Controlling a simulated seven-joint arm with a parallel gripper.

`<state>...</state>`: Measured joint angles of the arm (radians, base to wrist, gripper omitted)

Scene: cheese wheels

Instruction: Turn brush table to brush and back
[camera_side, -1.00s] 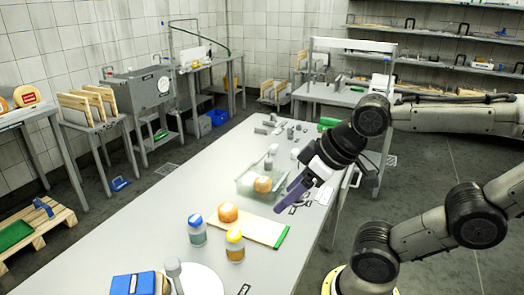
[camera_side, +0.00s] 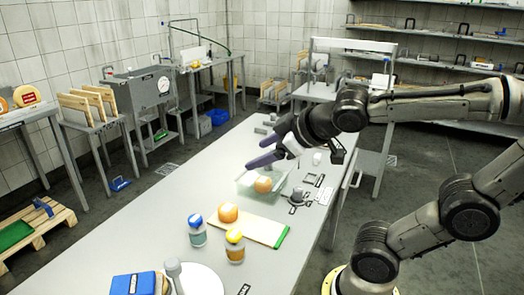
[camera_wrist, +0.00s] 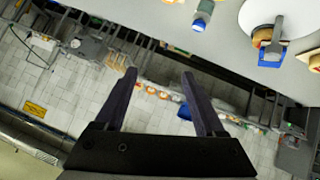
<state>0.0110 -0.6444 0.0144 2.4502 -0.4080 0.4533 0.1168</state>
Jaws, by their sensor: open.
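A white round table (camera_side: 205,283), which I take to be the brush table, lies at the near end of the long bench in the side view, cut by the lower edge. A grey knobbed handle (camera_side: 173,268) stands at its left rim, beside a blue block, possibly the brush (camera_side: 135,284). The wrist view shows the white disc (camera_wrist: 258,10) at the top right, with the blue piece (camera_wrist: 270,58) at its edge. My gripper (camera_side: 254,155) is open and empty, above the far half of the bench, well away from the disc. Its dark fingers (camera_wrist: 159,74) are spread in the wrist view.
Below my gripper are a clear tray (camera_side: 245,184) and an orange cheese wheel (camera_side: 263,184). Nearer are a cutting board (camera_side: 258,228), another cheese wheel (camera_side: 228,212), a blue-lidded jar (camera_side: 197,232) and a yellow-lidded jar (camera_side: 235,248). The bench's left strip is clear.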

